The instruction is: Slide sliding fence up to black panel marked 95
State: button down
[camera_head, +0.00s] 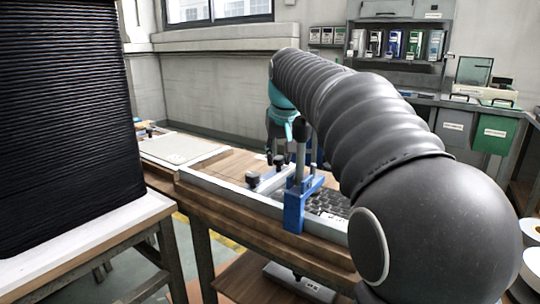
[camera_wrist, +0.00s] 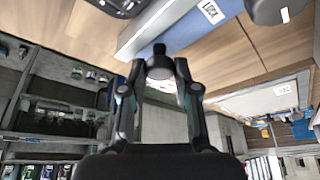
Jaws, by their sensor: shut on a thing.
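The sliding fence appears to be the blue piece (camera_head: 295,208) on the pale rail at the bench's front edge, with a dark upright post. In the wrist view a blue block (camera_wrist: 150,36) with a white label lies just beyond my fingertips. My gripper (camera_wrist: 158,72) is shut on a black-topped upright knob (camera_wrist: 159,52), which seems to belong to the fence. A dark gridded panel (camera_head: 337,203) lies behind the blue piece, partly covered by my arm. I cannot read a 95 on any panel.
A white panel (camera_head: 182,149) lies at the left end of the wooden bench. A pale bar with black knobs (camera_head: 252,179) sits on the bench left of the blue piece. A black ribbed stack (camera_head: 62,120) stands at the left. Bins (camera_head: 494,133) stand at the right.

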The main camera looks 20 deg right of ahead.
aim_at(283, 175)
jog(key=c, duration=0.9)
grip_release()
jog(key=shift+s, duration=0.1)
jog(key=shift+o, duration=0.2)
jog(key=shift+r, duration=0.1)
jog(key=v, duration=1.1)
jog(key=shift+r, duration=0.4)
jog(key=shift+s, duration=0.15)
